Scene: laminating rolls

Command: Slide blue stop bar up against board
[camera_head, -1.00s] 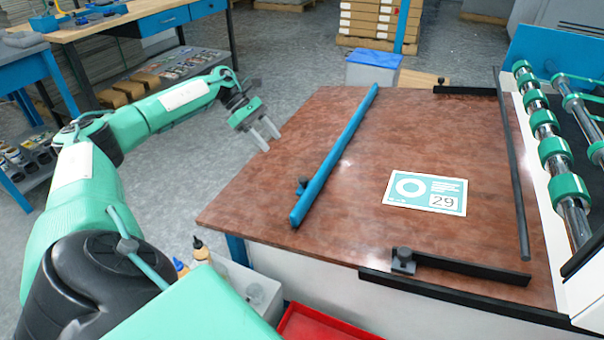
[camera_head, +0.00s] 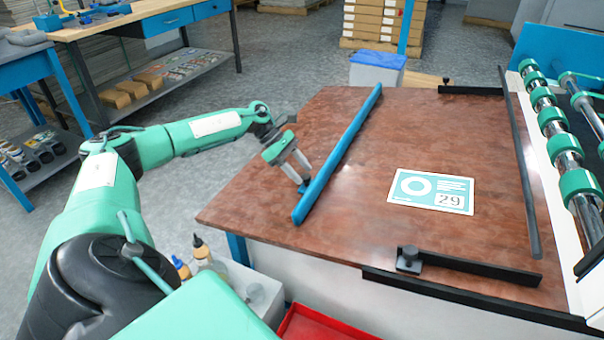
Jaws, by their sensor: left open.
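The blue stop bar (camera_head: 339,150) lies slanted across the left part of the brown table, from front left to back. The white and teal board (camera_head: 431,191), marked 29, lies flat to its right, with a wide strip of bare table between them. My left gripper (camera_head: 304,178) is open, its fingertips low at the left side of the bar, near its front end and over the bar's small knob. I cannot tell whether the fingers touch the bar. My right gripper is not in view.
The brown table (camera_head: 257,192) is clear between bar and board. A black guide with a knob (camera_head: 470,266) lies at the front right, and a dark rod (camera_head: 520,165) runs along the right before the green rollers (camera_head: 561,152). A red tray (camera_head: 320,325) is below the front edge.

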